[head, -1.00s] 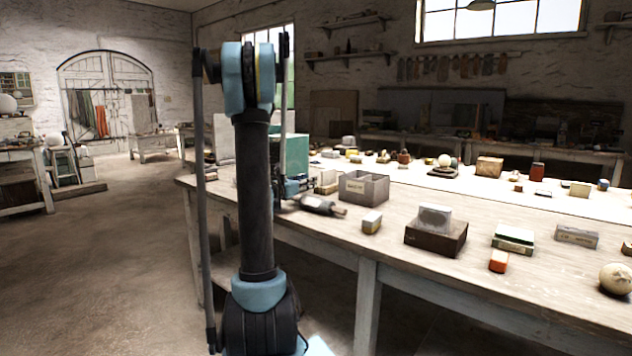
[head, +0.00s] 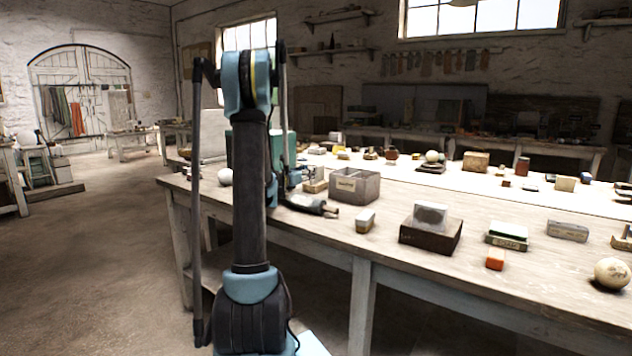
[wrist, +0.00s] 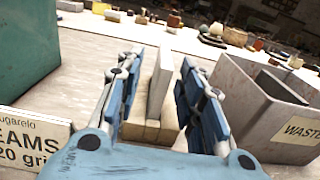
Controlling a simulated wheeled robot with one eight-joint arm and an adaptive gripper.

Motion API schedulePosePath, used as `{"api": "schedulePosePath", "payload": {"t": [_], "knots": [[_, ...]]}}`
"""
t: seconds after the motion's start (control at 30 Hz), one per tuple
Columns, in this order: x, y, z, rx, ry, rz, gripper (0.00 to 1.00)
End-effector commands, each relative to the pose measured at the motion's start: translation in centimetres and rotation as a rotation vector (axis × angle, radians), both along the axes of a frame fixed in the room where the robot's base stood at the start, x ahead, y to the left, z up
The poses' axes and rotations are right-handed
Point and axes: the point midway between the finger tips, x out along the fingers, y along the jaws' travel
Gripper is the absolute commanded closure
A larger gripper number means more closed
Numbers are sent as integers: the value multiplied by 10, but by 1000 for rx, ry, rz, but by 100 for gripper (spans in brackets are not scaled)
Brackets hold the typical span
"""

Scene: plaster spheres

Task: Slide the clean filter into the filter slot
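In the wrist view a thin pale slab (wrist: 160,80), which looks like the filter, stands upright in a light wooden stand (wrist: 152,132). My gripper (wrist: 157,62) is open, with one blue finger on each side of the slab and a visible gap to each. In the head view my gripper (head: 296,178) is small and partly hidden by my arm, beside the wooden stand (head: 315,184). A green box (wrist: 25,45) stands left of the gripper; it also shows behind my arm in the head view (head: 290,143). I cannot make out a filter slot on it.
A grey bin labelled WASTE (wrist: 262,118) stands close right of my gripper. A printed sign (wrist: 32,140) is at the lower left. A dark tool (head: 305,203) lies on the bench near the stand.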

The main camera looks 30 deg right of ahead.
Motion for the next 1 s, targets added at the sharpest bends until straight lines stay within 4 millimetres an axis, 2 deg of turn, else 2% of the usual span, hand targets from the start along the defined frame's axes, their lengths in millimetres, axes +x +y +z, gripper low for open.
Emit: {"api": "schedulePosePath", "payload": {"t": [0.1,0.33,0.67,0.9,0.93,1.0], "knots": [[3,-10,0,0,0,-2,65],[7,-19,-1,0,0,-1,65],[19,-59,-3,0,0,-3,65],[21,-61,-2,0,0,-1,65],[21,-61,-2,0,0,-1,67],[21,-61,-2,0,0,-1,83]]}}
